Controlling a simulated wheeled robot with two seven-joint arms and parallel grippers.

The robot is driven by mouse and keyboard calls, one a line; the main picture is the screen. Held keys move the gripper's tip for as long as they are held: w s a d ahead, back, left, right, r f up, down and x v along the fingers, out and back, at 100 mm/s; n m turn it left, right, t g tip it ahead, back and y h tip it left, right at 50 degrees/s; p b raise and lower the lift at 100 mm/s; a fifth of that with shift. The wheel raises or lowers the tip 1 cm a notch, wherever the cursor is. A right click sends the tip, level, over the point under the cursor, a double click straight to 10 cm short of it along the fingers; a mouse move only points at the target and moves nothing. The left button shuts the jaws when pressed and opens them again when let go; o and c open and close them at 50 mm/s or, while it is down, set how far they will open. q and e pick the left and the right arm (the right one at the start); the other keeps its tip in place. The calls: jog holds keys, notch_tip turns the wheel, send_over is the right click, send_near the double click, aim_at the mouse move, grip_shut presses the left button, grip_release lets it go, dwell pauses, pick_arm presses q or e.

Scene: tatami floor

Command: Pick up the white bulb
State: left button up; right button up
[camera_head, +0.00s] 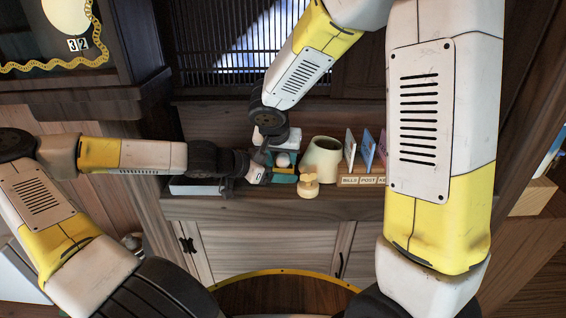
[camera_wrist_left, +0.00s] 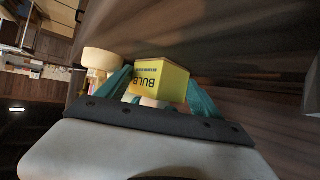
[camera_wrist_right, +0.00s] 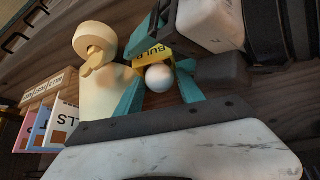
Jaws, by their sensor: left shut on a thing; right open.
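The white bulb (camera_wrist_right: 158,78) sits between the teal fingers of my right gripper (camera_wrist_right: 157,84) in the right wrist view, against a yellow box marked BULB (camera_wrist_right: 152,54). The right fingers stand apart; whether either touches the bulb is unclear. In the head view the bulb (camera_head: 283,159) is small and partly hidden by the grippers. My left gripper (camera_wrist_left: 162,82) is shut on the yellow box (camera_wrist_left: 160,75), which lies between its teal fingers in the left wrist view. A pale rounded part below the box there is partly covered.
A cream, vase-like object (camera_head: 322,158) and a small pale wooden piece (camera_head: 308,187) stand just right of the grippers. A letter rack (camera_head: 362,181) with upright cards is beyond them. The wooden shelf (camera_head: 230,207) has clear room along its front edge. Dark slatted panels rise behind.

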aim_at(282, 157)
jog(key=shift+c, duration=0.5)
jog(key=c, duration=0.5)
pick_arm(q)
jog(key=o, duration=1)
pick_arm(e)
notch_tip(282, 157, up, 10)
jog(key=shift+r, duration=0.1)
pick_arm(q)
jog(key=shift+o, duration=0.2)
jog(key=v, duration=1)
jog(key=shift+s+a+r, duration=0.15)
jog(key=shift+a, duration=0.2)
jog(key=shift+s+a+r, duration=0.3)
jog(key=shift+a, duration=0.05)
